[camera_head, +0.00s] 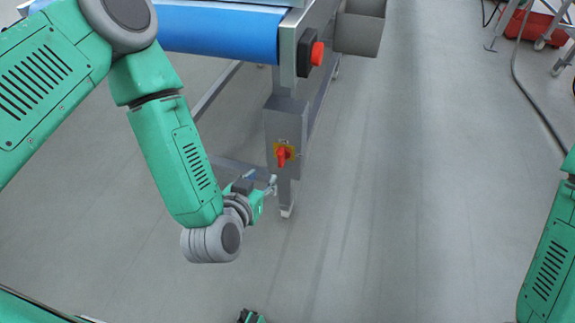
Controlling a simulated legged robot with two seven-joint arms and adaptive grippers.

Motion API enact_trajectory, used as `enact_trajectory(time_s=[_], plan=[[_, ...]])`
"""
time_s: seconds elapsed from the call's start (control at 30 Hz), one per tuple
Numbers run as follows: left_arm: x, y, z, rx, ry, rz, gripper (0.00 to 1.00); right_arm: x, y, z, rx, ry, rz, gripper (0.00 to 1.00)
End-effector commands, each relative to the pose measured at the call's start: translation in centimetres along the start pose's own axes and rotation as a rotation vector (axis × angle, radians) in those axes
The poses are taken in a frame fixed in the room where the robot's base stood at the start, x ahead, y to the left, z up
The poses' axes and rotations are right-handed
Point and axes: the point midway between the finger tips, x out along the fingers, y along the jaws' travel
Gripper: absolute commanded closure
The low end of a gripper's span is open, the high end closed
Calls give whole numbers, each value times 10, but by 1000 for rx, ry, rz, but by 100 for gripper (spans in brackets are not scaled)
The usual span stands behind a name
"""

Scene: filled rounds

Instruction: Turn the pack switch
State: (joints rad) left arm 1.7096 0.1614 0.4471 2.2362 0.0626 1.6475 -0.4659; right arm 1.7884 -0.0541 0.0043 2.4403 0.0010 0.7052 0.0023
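The pack switch (283,155) is a red rotary knob on a yellow plate, on the front of a grey box on the conveyor's leg. Its red handle looks roughly upright, a little tilted. My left gripper (262,179) is just below and left of the switch, apart from it in the picture. Its two fingers look spread with nothing between them. My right arm shows at the right edge. A small green and black part at the bottom edge may be my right gripper; its fingers are not visible.
A conveyor with a blue belt (220,32) stands above and behind the switch. A red push button (317,53) sits on its end. A grey metal bin (359,27) is beside it. The floor to the right is clear up to a cable and a red case (535,26).

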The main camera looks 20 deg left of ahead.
Motion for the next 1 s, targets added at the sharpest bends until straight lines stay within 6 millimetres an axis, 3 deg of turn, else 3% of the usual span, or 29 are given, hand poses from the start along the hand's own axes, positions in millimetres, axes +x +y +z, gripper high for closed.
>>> enact_trajectory(time_s=[0.27,0.7,1.0], plan=[[23,2,-4,3,31,-19,68,12,0,0,-1,1,-1,60],[113,0,-4,2,29,-19,68,46,-1,2,-1,0,0,60],[140,0,-7,4,27,-17,68,56,-1,3,-1,0,0,60]])
